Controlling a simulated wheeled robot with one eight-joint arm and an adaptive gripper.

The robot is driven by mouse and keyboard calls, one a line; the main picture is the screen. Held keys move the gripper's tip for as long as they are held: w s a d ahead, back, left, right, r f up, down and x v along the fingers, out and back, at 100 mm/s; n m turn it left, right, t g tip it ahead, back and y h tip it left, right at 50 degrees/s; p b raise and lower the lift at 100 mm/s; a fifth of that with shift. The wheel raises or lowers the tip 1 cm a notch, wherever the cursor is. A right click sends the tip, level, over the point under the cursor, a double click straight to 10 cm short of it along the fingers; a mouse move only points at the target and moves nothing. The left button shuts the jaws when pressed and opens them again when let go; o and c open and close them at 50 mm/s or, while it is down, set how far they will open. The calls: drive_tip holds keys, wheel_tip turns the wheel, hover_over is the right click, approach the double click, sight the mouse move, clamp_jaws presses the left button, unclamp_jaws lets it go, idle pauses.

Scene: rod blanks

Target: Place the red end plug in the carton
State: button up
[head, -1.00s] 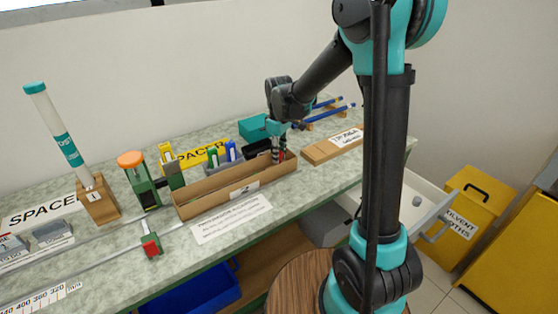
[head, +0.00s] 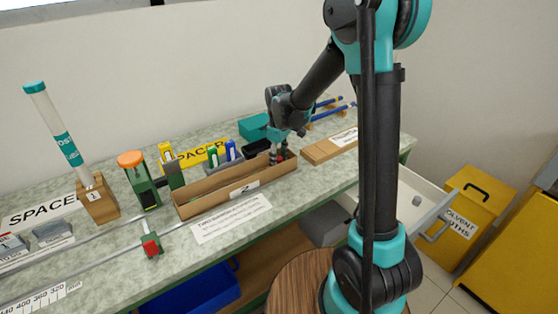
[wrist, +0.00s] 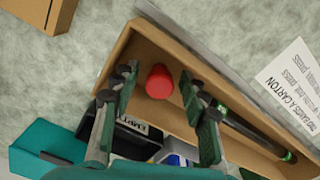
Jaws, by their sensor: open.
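The red end plug (wrist: 160,82) is at the far end of the cardboard carton (wrist: 118,52), between my fingers with gaps on both sides. My gripper (wrist: 158,76) is open around it, fingers reaching into the carton. In the head view, my gripper (head: 278,156) is at the right end of the long carton (head: 225,196); the fingers largely hide the plug there. A dark rod (wrist: 255,135) with a green band lies along the carton in the wrist view, beside the right finger.
A black bin marked EMPTY (wrist: 135,135) and a teal box (wrist: 35,150) stand close to the carton. A printed sheet (head: 232,218) lies in front. Blue and green upright pieces (head: 230,150) stand behind.

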sight(279, 158)
drive_tip(key=shift+r, duration=0.1)
wheel_tip(279, 158, up, 11)
drive_tip(key=s+d+f+m+t, duration=0.2)
drive_tip(key=s+d+f+m, duration=0.3)
drive_tip(key=s+d, duration=0.4)
drive_tip(key=s+d+f+m+t, duration=0.2)
drive_tip(key=s+d+f+m, duration=0.4)
drive_tip(key=s+d, duration=0.3)
drive_tip(key=s, duration=0.2)
drive_tip(key=shift+s, duration=0.35)
drive_tip(key=shift+d+r, duration=0.1)
